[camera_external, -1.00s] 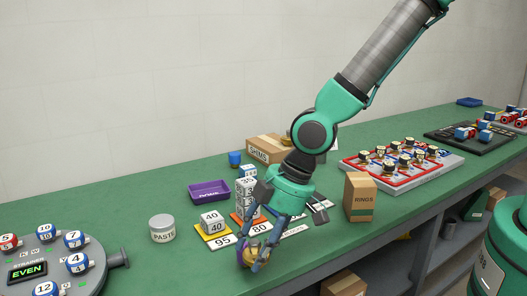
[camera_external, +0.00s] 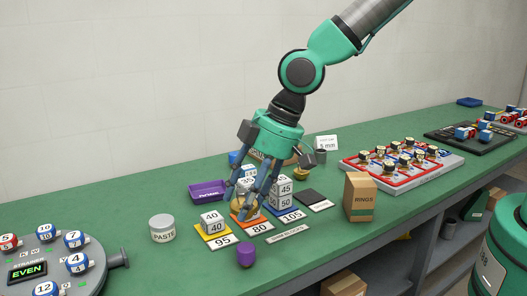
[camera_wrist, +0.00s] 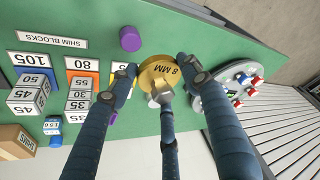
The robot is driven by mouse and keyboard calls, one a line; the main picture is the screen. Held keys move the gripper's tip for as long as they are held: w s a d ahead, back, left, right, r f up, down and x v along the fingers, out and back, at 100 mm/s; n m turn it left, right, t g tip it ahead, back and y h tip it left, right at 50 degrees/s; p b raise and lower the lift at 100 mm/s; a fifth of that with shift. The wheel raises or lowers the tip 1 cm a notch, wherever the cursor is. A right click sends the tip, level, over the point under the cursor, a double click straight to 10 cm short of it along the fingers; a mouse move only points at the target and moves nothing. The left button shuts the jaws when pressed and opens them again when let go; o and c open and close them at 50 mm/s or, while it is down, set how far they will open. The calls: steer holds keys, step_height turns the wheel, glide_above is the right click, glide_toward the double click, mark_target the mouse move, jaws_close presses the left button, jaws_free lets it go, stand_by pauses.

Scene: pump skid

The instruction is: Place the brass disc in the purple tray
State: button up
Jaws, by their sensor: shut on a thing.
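The brass disc marked 8 MM (camera_wrist: 158,72) is held between the fingers of my gripper (camera_wrist: 157,82) in the wrist view. In the external view my gripper (camera_external: 246,207) is shut on the disc (camera_external: 239,203), which is partly hidden by the fingers, above the shim block area. The purple tray (camera_external: 208,190) sits on the green bench just left of and behind my fingers. Its right end is close to or behind the fingers in the picture. The disc is outside the tray.
A purple cylinder (camera_external: 245,255) stands near the bench's front edge. Numbered blocks (camera_external: 212,222) stand on coloured pads around and below my gripper. A paste jar (camera_external: 162,228) is left of them, and a rings box (camera_external: 360,197) is to the right. Bench between jar and tray is clear.

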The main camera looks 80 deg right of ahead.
steer(key=w+d+m+h+p, duration=0.2)
steer(key=w+d+m+p, duration=0.3)
steer(key=w+d, duration=1.25)
steer(key=w+d+m+p, duration=0.3)
steer(key=w+d, duration=0.1)
steer(key=d, duration=1.1)
steer(key=shift+h, duration=0.5)
steer(key=shift+w+d+f, duration=0.1)
steer(key=shift+w+f, duration=0.05)
steer(key=shift+f, duration=1.3)
steer(key=shift+w+f, duration=0.15)
steer(key=shift+f, duration=1.3)
steer(key=shift+f, duration=0.1)
glide_toward(206, 194)
steer(key=shift+w+d+f+b, duration=0.3)
steer(key=shift+w+d, duration=0.2)
steer(key=shift+w, duration=0.35)
steer(key=shift+f, duration=1.85)
